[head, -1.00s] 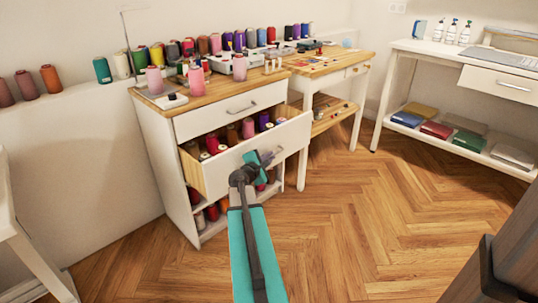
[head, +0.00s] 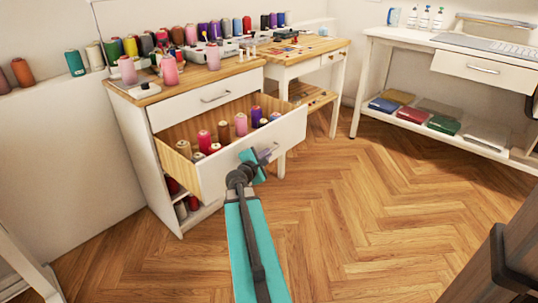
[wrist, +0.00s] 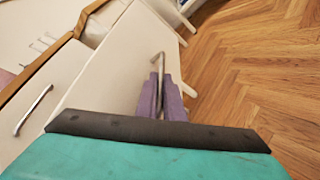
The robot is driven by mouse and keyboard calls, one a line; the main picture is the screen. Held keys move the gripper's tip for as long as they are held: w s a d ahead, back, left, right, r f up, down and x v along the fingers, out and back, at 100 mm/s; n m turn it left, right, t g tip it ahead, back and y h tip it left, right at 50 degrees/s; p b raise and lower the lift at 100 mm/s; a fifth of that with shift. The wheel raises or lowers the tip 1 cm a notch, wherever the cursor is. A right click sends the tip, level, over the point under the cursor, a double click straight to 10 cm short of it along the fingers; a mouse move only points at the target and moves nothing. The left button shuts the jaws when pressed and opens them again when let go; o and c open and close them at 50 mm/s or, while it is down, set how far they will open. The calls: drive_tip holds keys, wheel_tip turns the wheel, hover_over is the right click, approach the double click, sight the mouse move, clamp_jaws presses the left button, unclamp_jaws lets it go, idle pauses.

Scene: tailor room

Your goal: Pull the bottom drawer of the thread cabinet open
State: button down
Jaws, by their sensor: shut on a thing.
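The white thread cabinet (head: 135,150) stands at the left with a wooden top. Its lower drawer (head: 232,163) is pulled well out and holds several thread spools. Its upper drawer (head: 208,100) is shut. My gripper (head: 266,154) is at the front of the lower drawer, shut on its handle. In the wrist view the purple fingers (wrist: 164,98) close around the metal handle (wrist: 159,70) on the white drawer front. In the head view my gripper partly hides the handle.
Below the drawer is an open shelf with spools (head: 187,205). A small wooden-topped table (head: 312,62) stands beside the cabinet. A white desk (head: 400,37) is at the right. Open wooden floor (head: 370,210) lies in front and to the right.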

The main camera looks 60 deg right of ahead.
drive_tip(key=shift+a, duration=0.1)
drive_tip(key=c, duration=2.2)
unclamp_jaws()
drive_tip(key=shift+w, duration=0.1)
drive_tip(key=shift+a, duration=0.1)
drive_tip(key=p+v, duration=0.2)
drive_tip(key=v, duration=0.1)
drive_tip(key=p+v, duration=0.2)
drive_tip(key=p, duration=0.1)
drive_tip(key=shift+a+r+p, duration=0.3)
drive_tip(key=p+v, duration=0.2)
drive_tip(key=p, duration=0.5)
drive_tip(key=shift+a, duration=0.15)
